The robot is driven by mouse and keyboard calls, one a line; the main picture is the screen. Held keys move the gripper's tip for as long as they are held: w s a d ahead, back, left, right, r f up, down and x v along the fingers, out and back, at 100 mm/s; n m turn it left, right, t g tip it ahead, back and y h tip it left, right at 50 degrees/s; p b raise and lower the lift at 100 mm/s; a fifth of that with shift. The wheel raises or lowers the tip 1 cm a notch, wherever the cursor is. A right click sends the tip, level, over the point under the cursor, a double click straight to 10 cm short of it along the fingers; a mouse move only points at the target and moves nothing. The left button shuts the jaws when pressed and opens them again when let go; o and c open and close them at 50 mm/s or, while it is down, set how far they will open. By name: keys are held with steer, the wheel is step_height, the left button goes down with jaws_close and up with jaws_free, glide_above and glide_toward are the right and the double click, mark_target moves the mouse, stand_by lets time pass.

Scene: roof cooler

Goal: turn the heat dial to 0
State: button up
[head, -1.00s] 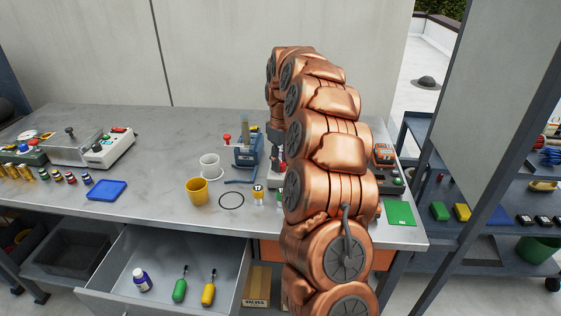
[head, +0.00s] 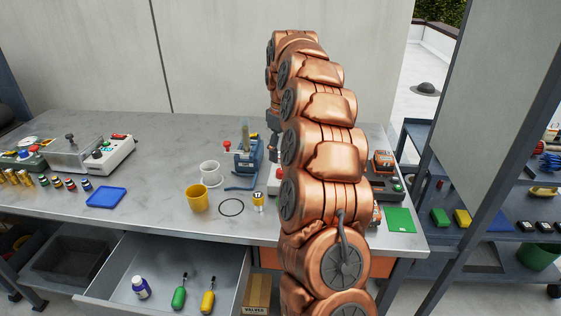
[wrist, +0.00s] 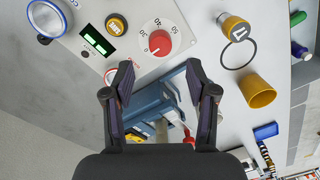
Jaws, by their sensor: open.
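The heat dial (wrist: 160,42), a red round knob with a pale mark on a white numbered scale, shows in the wrist view on a light control panel (wrist: 88,68). The mark seems to point down-left; its exact reading is too small to tell. My gripper (wrist: 160,78) is open and empty, its two fingers apart just below the dial in the picture, not touching it as far as I can see. In the head view my arm hides the dial and most of the panel, and the fingers cannot be made out.
A blue device (head: 246,155) stands beside the panel. A yellow cup (head: 197,198), white cup (head: 210,173) and black ring (head: 231,207) are nearby. An open drawer (head: 222,285) juts out in front.

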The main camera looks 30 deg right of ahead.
mark_target(281, 169)
steer(key=shift+d+r, duration=0.15)
steer(key=shift+r, duration=2.8)
steer(key=s+a+r+p, duration=0.1)
steer(key=s+a, duration=0.2)
steer(key=a, duration=0.2)
steer(key=s+a+r, duration=0.2)
steer(key=a, duration=0.3)
steer(key=s+a+f+p, duration=0.1)
steer(key=s+a+f, duration=0.1)
steer(key=s+a, duration=0.4)
steer(key=s+a+f+m+g+p, duration=0.1)
steer(key=s+a, duration=0.6)
steer(key=s, duration=0.8)
steer(key=shift+f, duration=0.45)
steer(key=s+f, duration=0.1)
steer(key=s, duration=0.3)
steer(key=s+a+f+m+p, duration=0.1)
steer(key=s+f, duration=0.1)
steer(key=s, duration=0.2)
steer(key=s+a+f+m, duration=0.1)
steer(key=s+f, duration=0.1)
steer(key=s, duration=0.2)
steer(key=shift+s+f+g, duration=0.1)
steer(key=shift+f+g, duration=0.1)
steer(key=shift+g, duration=0.1)
